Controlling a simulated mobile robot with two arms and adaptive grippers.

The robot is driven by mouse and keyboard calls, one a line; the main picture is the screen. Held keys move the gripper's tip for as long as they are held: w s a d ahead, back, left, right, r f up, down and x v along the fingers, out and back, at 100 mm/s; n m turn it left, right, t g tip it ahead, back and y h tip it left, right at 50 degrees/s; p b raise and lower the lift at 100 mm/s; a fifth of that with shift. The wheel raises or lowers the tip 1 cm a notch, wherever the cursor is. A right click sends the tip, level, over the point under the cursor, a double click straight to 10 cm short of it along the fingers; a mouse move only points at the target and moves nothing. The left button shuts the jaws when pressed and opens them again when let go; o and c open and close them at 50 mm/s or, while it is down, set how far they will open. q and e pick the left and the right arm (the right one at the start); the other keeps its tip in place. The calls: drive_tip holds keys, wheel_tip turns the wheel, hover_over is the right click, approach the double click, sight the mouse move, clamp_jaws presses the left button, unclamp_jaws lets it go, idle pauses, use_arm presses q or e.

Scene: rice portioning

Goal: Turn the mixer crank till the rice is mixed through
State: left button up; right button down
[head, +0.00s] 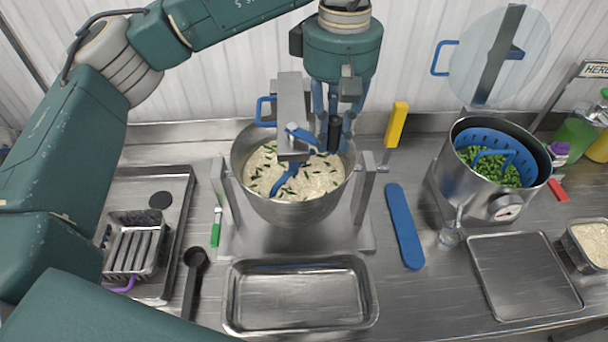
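The steel mixing bowl (243,172) stands in a metal mixer stand at the middle of the counter. Pale rice (318,180) lies in it with dark green herb pieces scattered over the visible surface. A blue paddle (289,178) reaches into the rice below the grey mixer head (292,105). The blue crank arm (301,133) ends in an upright black handle (335,134). My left gripper (335,128) points down from above, its fingers shut around the black handle. The gripper and mixer head hide the back of the bowl. My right gripper is not in view.
An empty steel tray (300,325) lies in front of the mixer. A pot (460,185) with a blue basket of peas stands farther right. A black spoon (193,275) lies left.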

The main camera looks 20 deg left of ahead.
use_arm(q)
drive_tip(key=o, duration=0.6)
drive_tip(key=shift+w, duration=0.2)
drive_tip(key=shift+o, duration=0.2)
drive_tip(key=shift+s, duration=0.1)
wheel_tip(320, 180, up, 8)
drive_tip(key=p, duration=0.4)
drive_tip(key=shift+p, duration=0.3)
drive_tip(key=shift+r, duration=0.55)
drive_tip(key=shift+f, duration=0.15)
